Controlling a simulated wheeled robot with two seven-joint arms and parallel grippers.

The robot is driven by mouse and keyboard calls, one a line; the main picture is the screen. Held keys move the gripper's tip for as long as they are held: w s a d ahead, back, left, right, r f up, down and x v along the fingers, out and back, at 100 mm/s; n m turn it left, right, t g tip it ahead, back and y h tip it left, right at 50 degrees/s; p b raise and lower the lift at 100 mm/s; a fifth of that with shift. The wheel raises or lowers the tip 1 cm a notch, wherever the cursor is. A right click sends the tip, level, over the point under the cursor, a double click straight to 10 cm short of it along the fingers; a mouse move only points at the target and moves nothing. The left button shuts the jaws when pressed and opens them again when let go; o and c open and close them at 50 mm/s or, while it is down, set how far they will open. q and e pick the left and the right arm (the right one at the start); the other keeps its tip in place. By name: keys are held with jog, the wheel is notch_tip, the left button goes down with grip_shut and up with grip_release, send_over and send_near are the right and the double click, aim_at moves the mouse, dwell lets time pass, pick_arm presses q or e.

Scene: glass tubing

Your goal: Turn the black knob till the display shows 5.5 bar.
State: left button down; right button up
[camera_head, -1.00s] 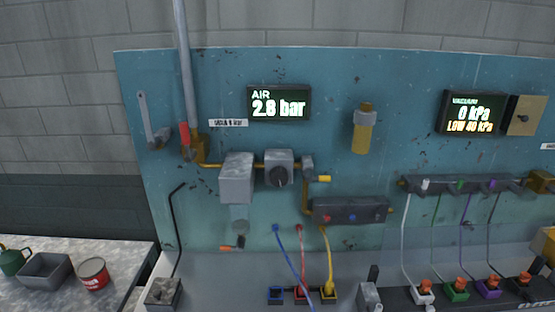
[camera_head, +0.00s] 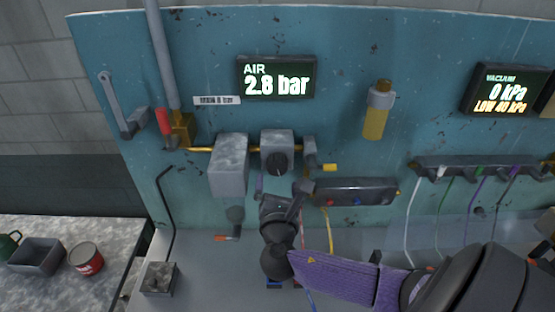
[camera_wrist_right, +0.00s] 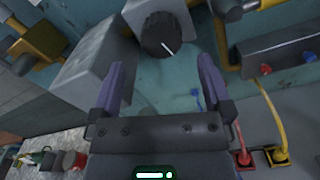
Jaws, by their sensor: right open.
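The black knob (camera_head: 277,163) sits on the front of a grey regulator block (camera_head: 277,140) on the blue panel. It also shows in the right wrist view (camera_wrist_right: 163,36), with a white pointer mark. The AIR display (camera_head: 276,77) above it reads 2.8 bar. My right gripper (camera_head: 281,186) is just below the knob, and its fingers point up at it. In the right wrist view its two fingers (camera_wrist_right: 164,68) are apart, with the knob beyond their tips and nothing between them. My left gripper is not in view.
A larger grey box (camera_head: 229,165) stands close left of the knob. A short pipe fitting with a yellow handle (camera_head: 329,168) is close on the right. A dark manifold (camera_head: 355,191) is lower right. A vacuum display (camera_head: 507,91) reads 0 kPa, LOW 40 kPa. Hoses hang below.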

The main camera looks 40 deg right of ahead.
aim_at(278, 168)
jog(key=x, duration=0.6)
jog(key=shift+w+d, duration=0.25)
jog(key=shift+f, duration=0.1)
jog(key=c, duration=1.2)
